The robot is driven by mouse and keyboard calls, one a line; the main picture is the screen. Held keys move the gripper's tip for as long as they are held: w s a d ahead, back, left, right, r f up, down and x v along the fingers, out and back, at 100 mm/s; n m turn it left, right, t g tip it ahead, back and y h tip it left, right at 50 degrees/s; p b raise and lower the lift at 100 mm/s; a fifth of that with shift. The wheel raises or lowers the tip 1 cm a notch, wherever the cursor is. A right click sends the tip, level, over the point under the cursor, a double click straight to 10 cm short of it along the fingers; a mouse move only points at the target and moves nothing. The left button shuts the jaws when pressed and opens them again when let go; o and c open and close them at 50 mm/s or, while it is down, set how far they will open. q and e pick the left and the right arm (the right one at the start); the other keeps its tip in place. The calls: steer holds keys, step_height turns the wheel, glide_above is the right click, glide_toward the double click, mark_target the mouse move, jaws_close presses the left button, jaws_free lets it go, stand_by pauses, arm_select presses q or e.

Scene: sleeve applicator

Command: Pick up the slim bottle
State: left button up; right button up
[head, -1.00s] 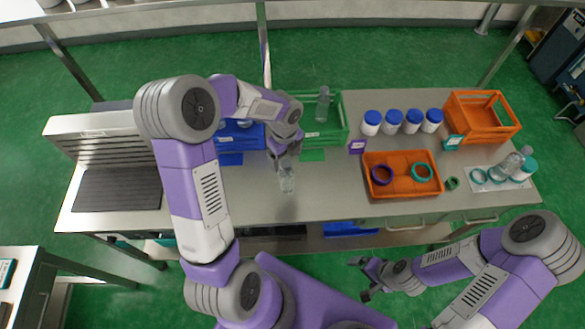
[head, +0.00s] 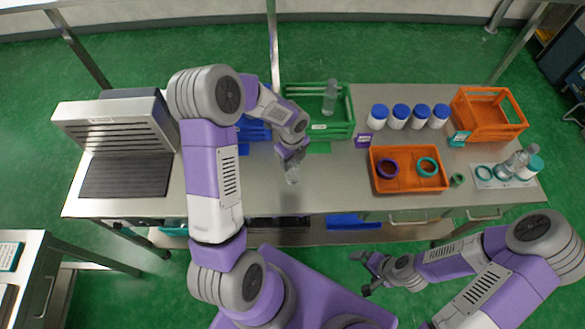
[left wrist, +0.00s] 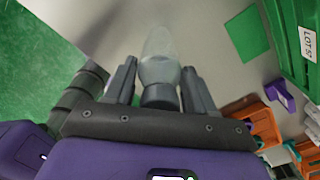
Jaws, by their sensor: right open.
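A clear, slim-looking bottle (head: 292,173) is at the front part of the steel table, below my left gripper (head: 291,160). In the left wrist view the bottle (left wrist: 160,62) lies between the two fingers of my left gripper (left wrist: 160,78), its narrow end toward the palm. The fingers are very close to its sides; I cannot tell whether they press on it. I cannot tell whether its base touches the table. My right gripper (head: 368,273) is open and empty, in front of the table and away from the bottle.
A green crate (head: 318,130) holds another clear bottle (head: 330,97). A blue crate (head: 252,130) is partly behind my left arm. An orange tray (head: 410,183) holds two rings. Several blue-lidded jars (head: 400,117), an orange crate (head: 487,115) and a mat with bottles stand right.

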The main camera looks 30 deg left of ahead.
arm_select(q)
jaws_close()
